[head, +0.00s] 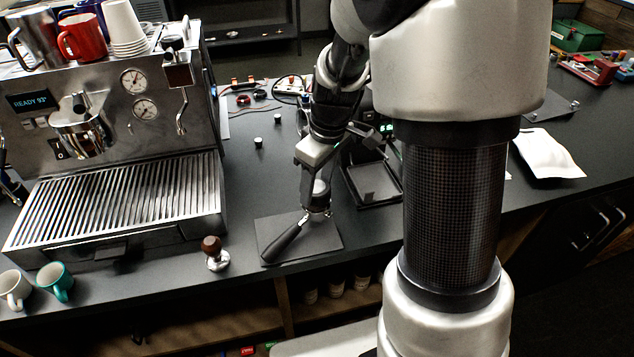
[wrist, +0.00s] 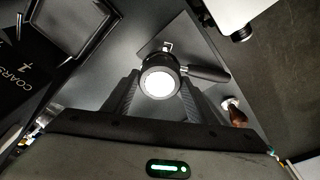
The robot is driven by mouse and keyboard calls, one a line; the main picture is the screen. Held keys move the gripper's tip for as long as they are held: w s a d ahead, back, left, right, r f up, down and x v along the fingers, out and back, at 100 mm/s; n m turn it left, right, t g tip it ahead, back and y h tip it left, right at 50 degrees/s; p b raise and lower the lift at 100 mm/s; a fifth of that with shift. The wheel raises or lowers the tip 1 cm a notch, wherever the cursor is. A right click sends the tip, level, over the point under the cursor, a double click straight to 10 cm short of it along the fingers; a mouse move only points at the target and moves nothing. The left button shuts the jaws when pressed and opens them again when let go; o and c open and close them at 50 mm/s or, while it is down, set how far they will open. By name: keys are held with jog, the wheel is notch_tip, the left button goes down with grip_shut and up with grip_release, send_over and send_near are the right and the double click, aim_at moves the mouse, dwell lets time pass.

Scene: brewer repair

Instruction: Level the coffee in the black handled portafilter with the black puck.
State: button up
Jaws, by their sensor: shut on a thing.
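The black handled portafilter (head: 283,240) lies on a dark mat, its handle toward the front left. In the wrist view its black handle (wrist: 207,74) points right. My gripper (head: 318,196) points down over the portafilter's basket. In the wrist view my gripper (wrist: 160,92) is shut on a round piece with a dark rim and a bright, pale top, which I take to be the black puck (wrist: 146,70). The puck is over or in the basket. It hides the coffee, and I cannot tell whether it touches it.
A wooden-handled tamper (head: 211,252) stands left of the mat (head: 330,241). The espresso machine (head: 120,215) is at the left, with two cups in front. A black tray (head: 375,181) with a green display behind it is right of my gripper.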

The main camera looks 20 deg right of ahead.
jog(key=shift+f+b, duration=1.1)
jog(key=shift+b, duration=0.15)
dwell(0.7)
jog(key=shift+n+b, duration=0.45)
jog(key=shift+n, duration=0.25)
jog(key=shift+w+n+b, duration=0.1)
jog(key=shift+n+b, duration=0.7)
jog(key=shift+n, duration=0.4)
jog(key=shift+n+g+y+b, duration=0.3)
jog(key=shift+n+g+b, duration=0.2)
jog(key=shift+n, duration=1.2)
